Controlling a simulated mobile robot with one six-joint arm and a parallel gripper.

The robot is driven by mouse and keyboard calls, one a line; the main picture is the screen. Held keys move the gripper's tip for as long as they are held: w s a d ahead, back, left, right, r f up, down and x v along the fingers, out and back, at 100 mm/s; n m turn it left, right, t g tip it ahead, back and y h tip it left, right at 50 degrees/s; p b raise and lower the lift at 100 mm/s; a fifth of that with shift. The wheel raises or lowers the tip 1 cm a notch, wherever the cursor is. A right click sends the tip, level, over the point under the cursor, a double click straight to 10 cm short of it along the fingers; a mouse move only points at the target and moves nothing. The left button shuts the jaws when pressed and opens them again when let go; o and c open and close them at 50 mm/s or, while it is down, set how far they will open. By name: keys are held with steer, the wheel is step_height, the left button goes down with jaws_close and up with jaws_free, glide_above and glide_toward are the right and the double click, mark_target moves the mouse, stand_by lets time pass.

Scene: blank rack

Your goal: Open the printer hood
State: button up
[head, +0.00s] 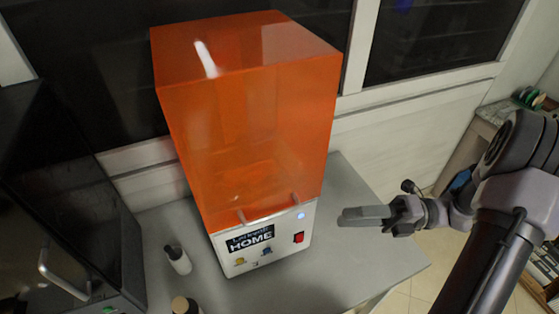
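The printer has a tall, see-through orange hood (250,120) seated on a white base (265,243) marked "HOME". The hood appears down on the base.
The printer stands on a grey table (360,245). A dark machine with a metal handle (62,275) stands at the left. A small bottle (178,260) and another capped bottle (185,305) stand in front of the printer. The table's right part is clear.

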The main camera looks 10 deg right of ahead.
mark_target(273, 214)
steer(key=shift+m+t, duration=0.4)
steer(key=shift+m, duration=0.2)
steer(key=a+b, duration=0.1)
steer(key=a, duration=0.4)
steer(key=w+a+b, duration=0.1)
steer(key=a+b, duration=0.1)
steer(key=a, duration=0.4)
steer(key=a+r+b, duration=0.1)
steer(key=a, duration=0.4)
steer(key=shift+w+a+b, duration=0.3)
steer(key=shift+w+a, duration=0.1)
jaws_close()
